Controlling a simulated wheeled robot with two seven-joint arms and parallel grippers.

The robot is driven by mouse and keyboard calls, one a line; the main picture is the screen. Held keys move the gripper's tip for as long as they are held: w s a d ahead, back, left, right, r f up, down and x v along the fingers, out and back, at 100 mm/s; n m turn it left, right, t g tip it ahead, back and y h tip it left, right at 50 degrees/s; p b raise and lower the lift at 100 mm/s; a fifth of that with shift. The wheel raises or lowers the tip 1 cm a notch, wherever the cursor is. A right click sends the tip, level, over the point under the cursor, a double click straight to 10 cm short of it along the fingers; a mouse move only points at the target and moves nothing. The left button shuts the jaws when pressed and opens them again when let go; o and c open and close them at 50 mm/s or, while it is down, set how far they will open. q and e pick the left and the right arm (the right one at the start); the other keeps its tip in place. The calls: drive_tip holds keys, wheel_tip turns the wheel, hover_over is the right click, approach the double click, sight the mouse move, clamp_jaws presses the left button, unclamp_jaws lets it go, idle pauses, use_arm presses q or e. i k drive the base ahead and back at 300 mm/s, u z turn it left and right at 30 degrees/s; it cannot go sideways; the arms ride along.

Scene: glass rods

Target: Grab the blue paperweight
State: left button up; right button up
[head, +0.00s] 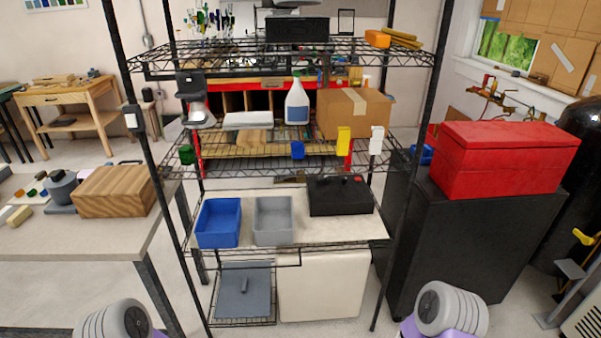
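I cannot pick out a blue paperweight with certainty. A small blue object (421,154) sits at the left of the red toolbox, partly hidden behind the rack; its shape is too small to tell. Another small blue piece (298,150) is at the front edge of the rack's middle shelf. A blue open bin (218,222) stands on the lower shelf. Grey rounded parts of my arms show at the bottom left and bottom right. Neither of my grippers is in view.
A black wire rack (285,55) stands ahead. A red toolbox (500,160) sits on a black cabinet (450,235) to the right. A grey bin (274,220) is beside the blue bin. A table (85,238) with a wooden block (115,191) is at left.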

sight(297, 148)
drive_tip(key=u, duration=1.1)
drive_tip(key=i, duration=0.65)
drive_tip(key=z, duration=0.45)
